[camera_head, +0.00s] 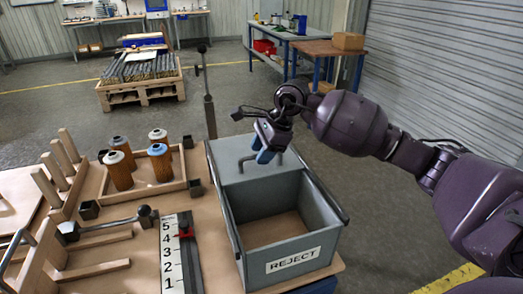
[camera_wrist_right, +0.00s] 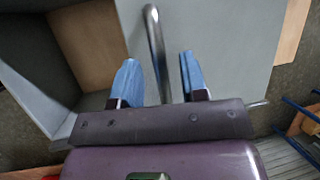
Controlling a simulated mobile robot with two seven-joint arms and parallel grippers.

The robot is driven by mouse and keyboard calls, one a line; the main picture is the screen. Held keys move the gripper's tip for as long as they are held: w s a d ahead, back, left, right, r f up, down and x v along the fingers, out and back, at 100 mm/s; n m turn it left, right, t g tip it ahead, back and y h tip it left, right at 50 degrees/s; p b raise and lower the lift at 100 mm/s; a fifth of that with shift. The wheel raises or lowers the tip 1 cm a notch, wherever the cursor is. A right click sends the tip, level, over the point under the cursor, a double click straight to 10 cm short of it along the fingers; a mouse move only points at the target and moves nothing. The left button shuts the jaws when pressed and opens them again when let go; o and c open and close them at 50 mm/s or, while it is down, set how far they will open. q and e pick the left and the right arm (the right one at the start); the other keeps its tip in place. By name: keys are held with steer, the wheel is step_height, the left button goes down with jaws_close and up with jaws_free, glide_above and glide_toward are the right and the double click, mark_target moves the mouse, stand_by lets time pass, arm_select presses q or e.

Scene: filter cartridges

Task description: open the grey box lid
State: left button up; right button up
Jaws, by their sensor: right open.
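The grey box (camera_head: 327,220) with a REJECT label stands at the right end of the table. Its grey lid (camera_head: 231,170) lies flat over the far part, and the near part is uncovered down to a brown floor. A metal bar handle (camera_head: 244,160) rises from the lid, partly hidden by my right gripper (camera_head: 265,156). The right gripper's blue fingers are open above the lid. In the right wrist view, the handle (camera_wrist_right: 154,45) stands between the spread fingertips (camera_wrist_right: 158,72), nearer the left one; contact cannot be told. My left gripper is out of view.
A wooden tray (camera_head: 150,190) with several orange filter cartridges stands left of the box. An upright dark post (camera_head: 209,105) stands behind the box.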

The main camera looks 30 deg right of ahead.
steer(key=p+v, duration=0.1)
steer(key=v, duration=0.9)
steer(key=shift+d+r, duration=0.2)
steer(key=shift+r, duration=0.15)
steer(key=shift+s, duration=0.1)
